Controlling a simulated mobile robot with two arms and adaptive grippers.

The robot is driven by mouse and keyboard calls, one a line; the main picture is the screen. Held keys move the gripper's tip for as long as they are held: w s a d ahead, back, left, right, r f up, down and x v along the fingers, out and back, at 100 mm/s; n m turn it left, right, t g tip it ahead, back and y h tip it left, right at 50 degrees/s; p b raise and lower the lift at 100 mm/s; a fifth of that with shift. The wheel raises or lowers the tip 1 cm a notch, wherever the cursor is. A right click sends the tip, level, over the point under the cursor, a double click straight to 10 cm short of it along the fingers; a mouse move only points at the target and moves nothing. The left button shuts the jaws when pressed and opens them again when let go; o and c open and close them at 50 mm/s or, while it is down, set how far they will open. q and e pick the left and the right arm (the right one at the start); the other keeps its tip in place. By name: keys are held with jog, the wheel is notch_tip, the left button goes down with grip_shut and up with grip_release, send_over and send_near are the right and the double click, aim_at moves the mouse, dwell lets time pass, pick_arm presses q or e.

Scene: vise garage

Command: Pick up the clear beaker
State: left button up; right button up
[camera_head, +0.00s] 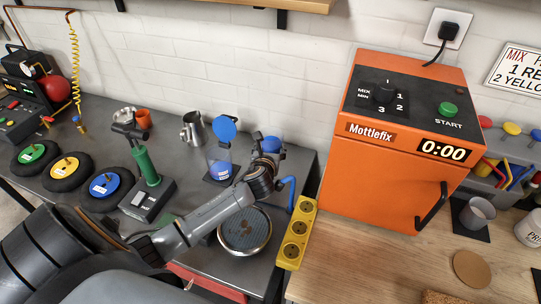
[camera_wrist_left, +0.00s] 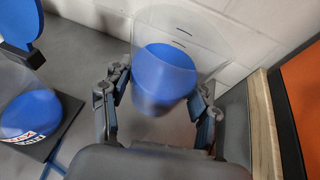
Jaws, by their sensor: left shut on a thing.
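The clear beaker (camera_wrist_left: 165,78), with blue in it, stands upright between the fingers of my left gripper (camera_wrist_left: 160,95) in the left wrist view. The fingers are shut on its sides. In the head view, my left gripper (camera_head: 267,160) is at the back right of the grey bench, and the blue of the beaker (camera_head: 271,144) shows just behind it. The gripper hides most of the beaker there. I cannot tell whether its base touches the bench. My right gripper is not in view.
Another clear vessel with blue in it (camera_head: 219,168) stands left of my gripper, beside a blue disc (camera_head: 225,131). A metal jug (camera_head: 194,130) is farther left. A yellow socket strip (camera_head: 296,236) and the orange Mottlefix machine (camera_head: 395,145) are to the right. The white wall is close behind.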

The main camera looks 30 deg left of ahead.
aim_at(268, 142)
pick_arm(q)
notch_tip(268, 142, up, 4)
jog(key=shift+r, duration=0.15)
jog(key=shift+s+r, duration=0.1)
jog(key=shift+s, duration=0.05)
jog(key=s+a+b, duration=0.1)
jog(key=s+a, duration=0.2)
jog(key=s, duration=0.6)
jog(key=s+a+b, duration=0.1)
jog(key=s+a, duration=0.2)
jog(key=s, duration=0.6)
jog(key=shift+a+b, duration=0.3)
dwell(0.5)
